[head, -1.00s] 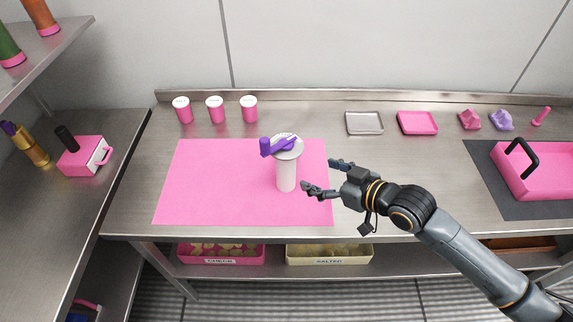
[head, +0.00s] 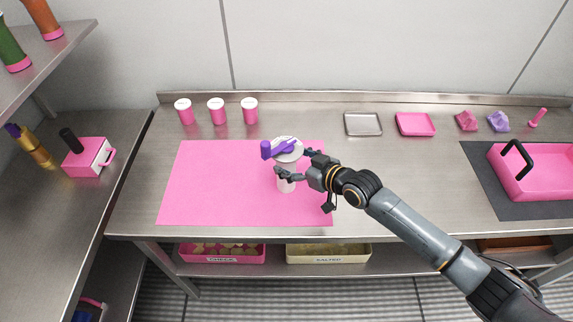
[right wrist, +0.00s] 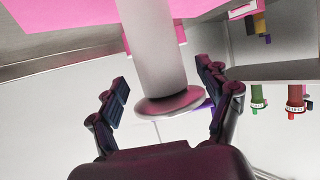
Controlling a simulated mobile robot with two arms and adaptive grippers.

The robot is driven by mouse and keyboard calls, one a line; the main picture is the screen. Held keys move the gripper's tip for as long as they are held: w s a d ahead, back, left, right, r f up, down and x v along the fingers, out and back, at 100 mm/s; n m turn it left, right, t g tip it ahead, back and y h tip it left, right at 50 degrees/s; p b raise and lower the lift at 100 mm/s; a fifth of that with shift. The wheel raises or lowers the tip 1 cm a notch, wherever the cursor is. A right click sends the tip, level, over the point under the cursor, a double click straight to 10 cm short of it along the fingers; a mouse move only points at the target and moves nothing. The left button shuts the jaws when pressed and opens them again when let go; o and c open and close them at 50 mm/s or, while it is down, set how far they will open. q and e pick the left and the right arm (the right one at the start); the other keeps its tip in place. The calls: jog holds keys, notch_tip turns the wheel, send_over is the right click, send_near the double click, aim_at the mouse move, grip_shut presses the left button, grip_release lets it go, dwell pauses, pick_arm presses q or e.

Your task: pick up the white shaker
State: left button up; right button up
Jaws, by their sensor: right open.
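The white shaker (head: 287,186) stands upright on the pink mat (head: 215,185), with a wide round lid and a purple piece (head: 276,148) on top. My right gripper (head: 292,164) is open around the shaker's upper body, just below the lid. In the right wrist view the shaker's white body (right wrist: 154,50) lies between the two spread fingers of the gripper (right wrist: 165,98), and a gap shows beside each finger. Part of the shaker is hidden by the fingers in the head view. My left gripper is not in view.
Several pink cups with white lids, such as this cup (head: 217,111), stand at the back left. A metal tray (head: 363,124) and a pink tray (head: 415,124) lie at the back right. A pink bin with a black handle (head: 540,178) sits at the right. The mat's left side is clear.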

jog(key=x, duration=0.3)
jog(key=shift+a+f, duration=0.15)
jog(key=c, duration=1.6)
